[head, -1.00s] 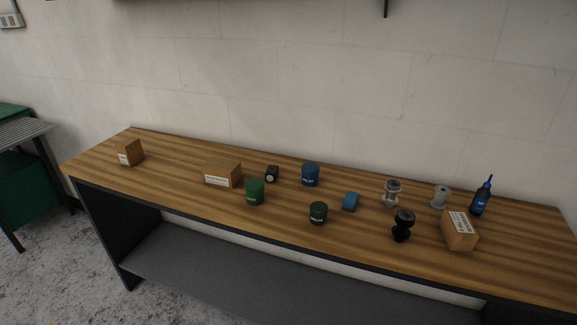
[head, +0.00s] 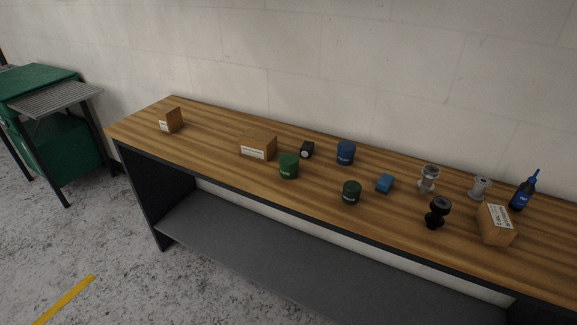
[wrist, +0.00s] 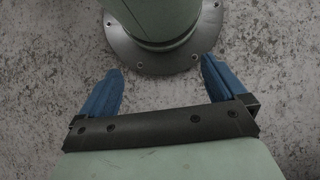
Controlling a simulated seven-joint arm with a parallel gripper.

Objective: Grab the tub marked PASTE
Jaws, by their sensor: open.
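Three tubs stand upright on the wooden bench top in the head view: a green tub (head: 289,166), a smaller dark green tub (head: 351,192) nearer the front edge, and a blue tub (head: 345,153) further back. Each has a pale label marking, too small to read, so I cannot tell which is marked PASTE. My gripper (wrist: 161,66) shows only in the wrist view, its two blue fingers apart with nothing between them. It is over the speckled floor beside my own round base, away from the bench. No tub shows in the wrist view.
The bench (head: 215,133) also holds a labelled box (head: 258,147), a small box (head: 170,120), a dark round-faced item (head: 306,149), a blue block (head: 384,183), metal fittings (head: 429,179), a black knob (head: 438,212), a right-hand box (head: 496,224) and a bottle (head: 524,190). A green cabinet (head: 60,140) stands left.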

